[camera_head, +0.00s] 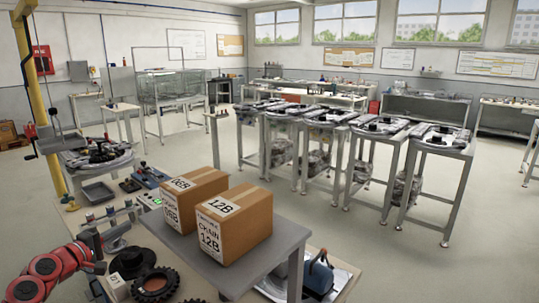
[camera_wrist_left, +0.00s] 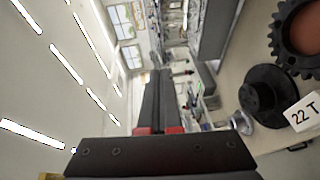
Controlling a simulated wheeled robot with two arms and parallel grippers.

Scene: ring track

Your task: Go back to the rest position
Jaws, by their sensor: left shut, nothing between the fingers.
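My left arm (camera_head: 50,268) is red and comes in from the lower left of the head view. My left gripper (camera_head: 96,243) is over the near left part of the cluttered bench. In the left wrist view its two long dark fingers (camera_wrist_left: 158,82) lie side by side, shut, with nothing between them. My right gripper does not show in either view.
Two cardboard boxes, one marked 06B (camera_head: 190,190) and one marked 12B (camera_head: 236,222), stand on a grey raised top (camera_head: 283,243). A black flanged part (camera_head: 132,262) and a toothed ring (camera_head: 155,284) lie near my gripper. Several work tables stand beyond open floor (camera_head: 350,235).

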